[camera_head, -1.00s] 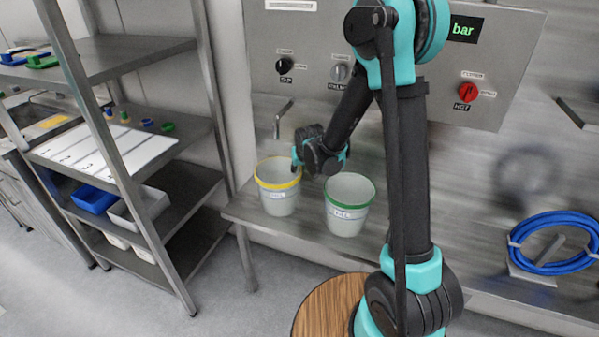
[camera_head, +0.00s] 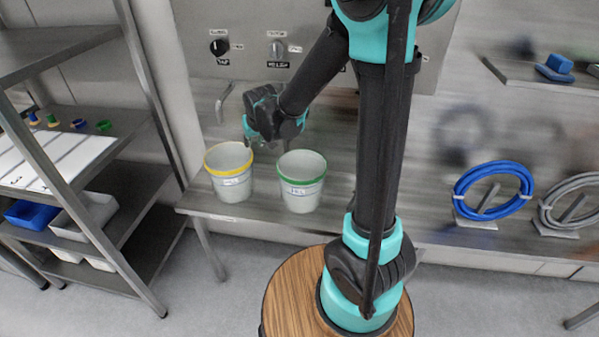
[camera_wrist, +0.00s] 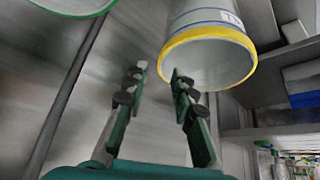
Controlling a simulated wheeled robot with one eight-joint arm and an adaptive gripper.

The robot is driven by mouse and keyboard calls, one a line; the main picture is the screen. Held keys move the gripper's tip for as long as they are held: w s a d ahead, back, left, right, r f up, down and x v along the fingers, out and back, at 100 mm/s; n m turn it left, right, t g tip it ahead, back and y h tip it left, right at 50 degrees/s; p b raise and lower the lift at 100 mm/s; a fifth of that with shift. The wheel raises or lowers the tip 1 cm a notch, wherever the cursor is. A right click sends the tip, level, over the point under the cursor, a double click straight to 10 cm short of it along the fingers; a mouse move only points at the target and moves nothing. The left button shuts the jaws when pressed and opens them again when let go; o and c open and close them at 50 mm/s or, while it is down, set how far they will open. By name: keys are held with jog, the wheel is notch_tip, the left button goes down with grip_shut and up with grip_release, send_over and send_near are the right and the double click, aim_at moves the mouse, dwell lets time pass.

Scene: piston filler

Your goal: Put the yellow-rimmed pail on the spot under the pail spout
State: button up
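The yellow-rimmed pail (camera_head: 231,180) stands upright on the steel bench. The bent metal spout (camera_head: 224,100) is on the wall panel just behind and above it; I cannot tell whether the pail is exactly under its mouth. My gripper (camera_head: 257,143) is above and between this pail and the green-rimmed pail (camera_head: 303,190). In the wrist view my gripper (camera_wrist: 160,72) has its two fingers apart. The yellow rim (camera_wrist: 207,35) shows just beyond the fingertips, its near edge lying between them in the picture; contact is unclear.
The green-rimmed pail stands close on the right. A steel shelf rack (camera_head: 145,60) with trays is on the left. The bench (camera_head: 190,203) ends just left of the yellow-rimmed pail.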

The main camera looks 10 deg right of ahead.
jog(key=s+d+f+m+g, duration=0.1)
jog(key=s+d+f, duration=0.1)
jog(key=s+d, duration=0.7)
jog(key=s+d+f+m+g+h, duration=0.1)
jog(key=s+d+f, duration=0.1)
jog(key=s+d, duration=0.8)
jog(key=s, duration=0.4)
jog(key=shift+s+f+m, duration=0.2)
jog(key=shift+s+m, duration=0.2)
jog(key=shift+d, duration=0.25)
